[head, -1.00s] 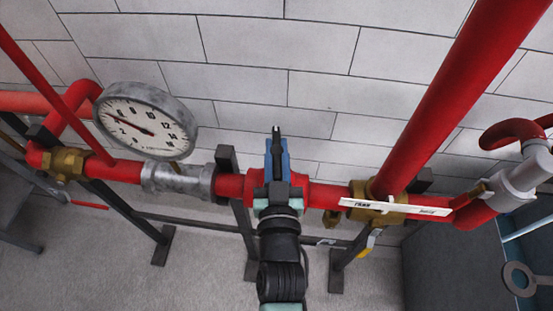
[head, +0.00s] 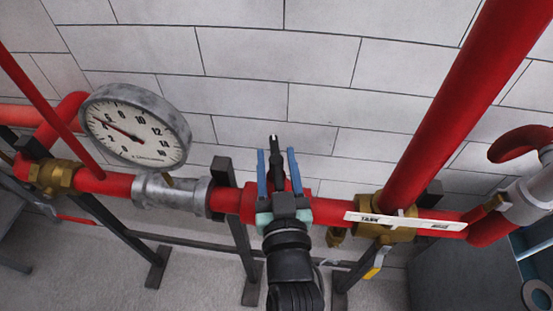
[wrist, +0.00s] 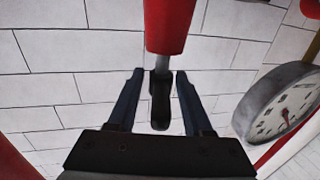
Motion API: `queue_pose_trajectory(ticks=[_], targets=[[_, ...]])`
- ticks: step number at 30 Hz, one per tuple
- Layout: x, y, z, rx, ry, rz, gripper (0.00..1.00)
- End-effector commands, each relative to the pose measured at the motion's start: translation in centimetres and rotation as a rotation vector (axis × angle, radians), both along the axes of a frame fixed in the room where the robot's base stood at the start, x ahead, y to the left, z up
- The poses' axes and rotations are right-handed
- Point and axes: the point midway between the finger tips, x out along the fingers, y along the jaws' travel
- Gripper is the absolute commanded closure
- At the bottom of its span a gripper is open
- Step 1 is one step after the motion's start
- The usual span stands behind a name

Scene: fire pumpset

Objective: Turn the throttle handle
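A black handle (wrist: 160,98) on a short grey stem comes from the end of a red pipe part (wrist: 170,25) in the wrist view. I take it for the throttle handle. My gripper (wrist: 159,95) is open, with one blue finger on each side of the handle and a visible gap on both sides. In the head view my gripper (head: 276,165) is over the red pipe (head: 325,212), fingers spread and pointing toward the wall. A dark piece shows between the fingers there. Contact with the handle cannot be seen.
A round pressure gauge (head: 136,126) stands on the left; it also shows in the wrist view (wrist: 282,106). A white lever marked TANK (head: 405,219) lies to the right over a brass valve. A thick red pipe (head: 455,110) slants up on the right. The block wall (head: 330,60) is behind.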

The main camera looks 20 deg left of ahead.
Motion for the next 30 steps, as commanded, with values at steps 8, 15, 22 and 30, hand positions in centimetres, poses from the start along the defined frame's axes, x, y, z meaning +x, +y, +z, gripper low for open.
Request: queue_pose_trajectory(ticks=[8,15,22,30], targets=[[-0.2,-0.1,0.0,0.0,-0.002,0.0,0.5],[-2.6,-1.6,-0.3,-0.003,-0.002,-0.003,0.5],[-6.1,-3.5,-0.4,-0.004,0.0,-0.001,0.5],[-9.6,-5.4,-0.3,-0.003,0.001,-0.001,0.5]])
